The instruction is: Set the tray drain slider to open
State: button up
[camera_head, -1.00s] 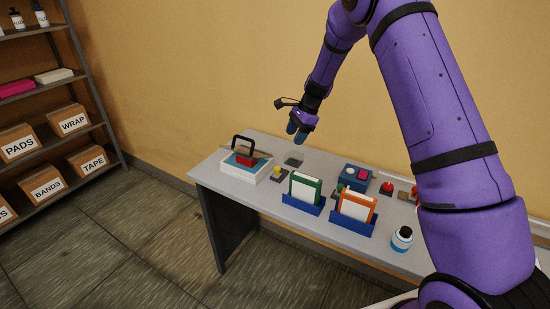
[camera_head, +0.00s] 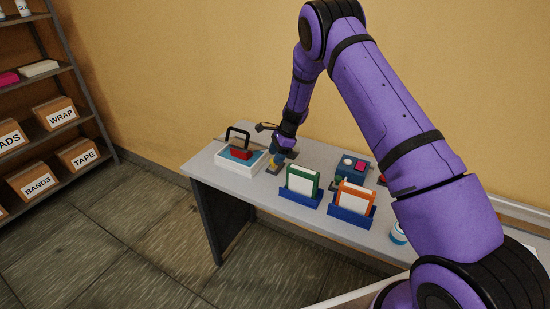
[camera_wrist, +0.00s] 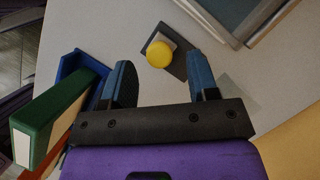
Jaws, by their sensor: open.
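A round yellow knob (camera_wrist: 159,53) stands on a small dark plate (camera_wrist: 181,66), with a light strip beside it, in the wrist view. I take it to be the drain slider; no label is readable. The white tray (camera_head: 225,165), with a blue inside and a red block under a black handle, stands just left of it in the head view. Its corner edge (camera_wrist: 236,38) shows at the upper right of the wrist view. My gripper (camera_wrist: 160,74) is open, its two fingers to either side of the knob in that view. Contact cannot be told. In the head view, my gripper (camera_head: 281,160) partly hides the plate.
An orange-framed card (camera_head: 355,197) and a blue box with buttons (camera_head: 350,169) lie further right. The table's front-left strip (camera_head: 222,185) is clear.

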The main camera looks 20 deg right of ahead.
jog(key=shift+x, duration=0.8)
jog(key=shift+c, duration=0.2)
grip_shut()
jog(key=shift+w+d, duration=1.35)
jog(key=shift+o, duration=0.2)
grip_release()
